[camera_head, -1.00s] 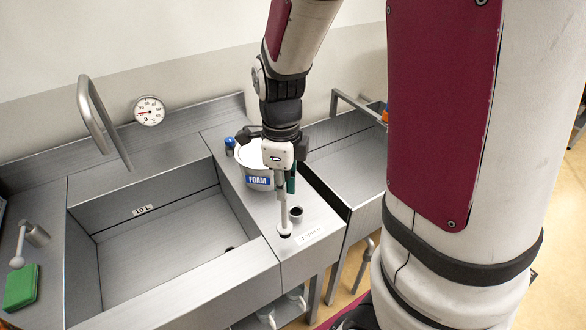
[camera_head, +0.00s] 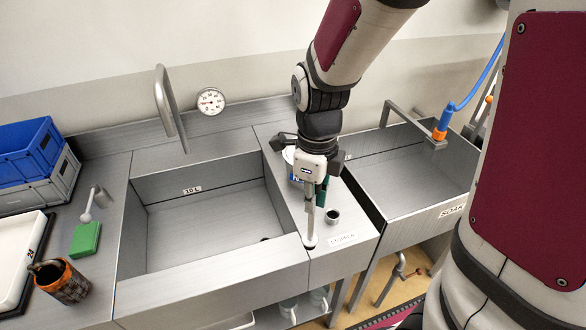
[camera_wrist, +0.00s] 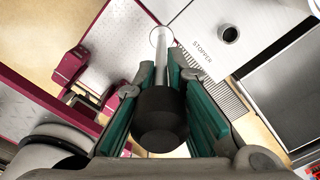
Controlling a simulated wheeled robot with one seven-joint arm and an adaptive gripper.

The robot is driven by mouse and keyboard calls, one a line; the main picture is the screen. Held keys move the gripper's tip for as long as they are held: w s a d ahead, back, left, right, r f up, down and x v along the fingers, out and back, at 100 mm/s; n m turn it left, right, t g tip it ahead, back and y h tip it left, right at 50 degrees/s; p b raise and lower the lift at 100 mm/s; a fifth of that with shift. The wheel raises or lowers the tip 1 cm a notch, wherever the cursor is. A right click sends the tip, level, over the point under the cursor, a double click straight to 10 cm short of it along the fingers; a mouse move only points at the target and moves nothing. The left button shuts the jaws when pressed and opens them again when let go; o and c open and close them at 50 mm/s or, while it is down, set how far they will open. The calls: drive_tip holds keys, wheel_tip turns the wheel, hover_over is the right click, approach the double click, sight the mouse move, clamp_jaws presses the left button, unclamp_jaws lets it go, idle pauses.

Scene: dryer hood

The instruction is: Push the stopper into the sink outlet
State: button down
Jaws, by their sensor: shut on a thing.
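The sink outlet (camera_head: 265,239) shows only as a small dark spot on the basin floor, mostly hidden by the front wall.
A short dark-mouthed cup (camera_head: 332,216) stands by the STOPPER label (camera_head: 342,239). The white FOAM tub (camera_head: 290,158) is behind my gripper. A tap (camera_head: 168,100) arches over the sink. A green sponge (camera_head: 85,238) lies left. The soak basin (camera_head: 405,165) is right.

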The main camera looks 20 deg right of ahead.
drive_tip(key=shift+r+p, duration=0.85)
drive_tip(key=shift+r, duration=0.5)
